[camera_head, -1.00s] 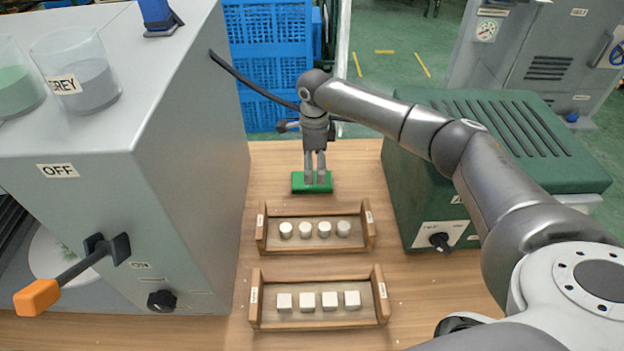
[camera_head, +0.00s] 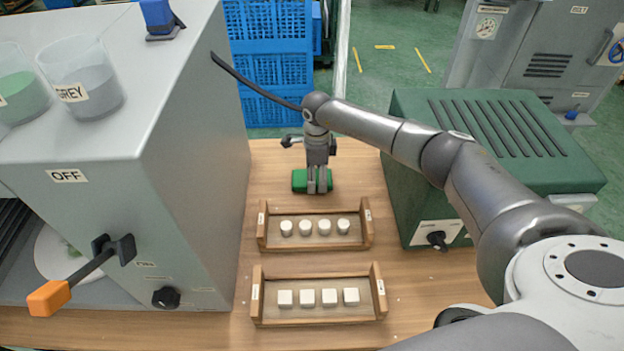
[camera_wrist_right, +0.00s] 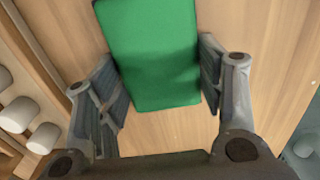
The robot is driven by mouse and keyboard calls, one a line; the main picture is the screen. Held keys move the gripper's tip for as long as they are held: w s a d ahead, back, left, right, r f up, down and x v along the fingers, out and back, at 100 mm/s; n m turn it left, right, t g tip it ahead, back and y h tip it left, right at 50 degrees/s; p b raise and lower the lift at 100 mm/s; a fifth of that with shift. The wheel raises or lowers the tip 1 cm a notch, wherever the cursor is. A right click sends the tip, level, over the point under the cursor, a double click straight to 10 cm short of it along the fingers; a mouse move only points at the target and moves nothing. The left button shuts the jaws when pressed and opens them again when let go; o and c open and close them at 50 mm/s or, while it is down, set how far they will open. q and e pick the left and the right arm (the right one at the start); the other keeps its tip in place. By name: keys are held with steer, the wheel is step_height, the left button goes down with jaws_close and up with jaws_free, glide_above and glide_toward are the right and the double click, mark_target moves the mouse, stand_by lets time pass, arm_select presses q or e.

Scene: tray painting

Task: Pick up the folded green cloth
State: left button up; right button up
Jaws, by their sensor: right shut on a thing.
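The folded green cloth (camera_head: 300,180) is a small green block shape at the back of the wooden table. My right gripper (camera_head: 318,187) reaches down over it and is shut on it. In the right wrist view the cloth (camera_wrist_right: 150,50) lies between the two fingers of the gripper (camera_wrist_right: 165,85), one finger at each side. I cannot tell whether the cloth is clear of the table. My left gripper is not in view.
Two wooden trays stand in front: one with several white cylinders (camera_head: 262,240), one with several white cubes (camera_head: 257,305). A grey machine (camera_head: 190,180) stands left, with an orange-ended lever (camera_head: 50,298). A green ridged box (camera_head: 430,205) stands right.

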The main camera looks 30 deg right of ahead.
mark_target(317, 177)
steer(key=shift+c, duration=0.5)
steer(key=shift+r+b, duration=0.3)
steer(key=shift+r, duration=0.2)
step_height(317, 177, up, 2)
steer(key=shift+s+r+b, duration=0.1)
steer(key=shift+r+b, duration=0.1)
steer(key=shift+b, duration=0.25)
steer(key=s+a+r+b, duration=0.3)
steer(key=s+r, duration=0.6)
steer(key=s, duration=0.4)
steer(key=shift+s+a+r, duration=0.2)
steer(key=shift+a+r, duration=0.15)
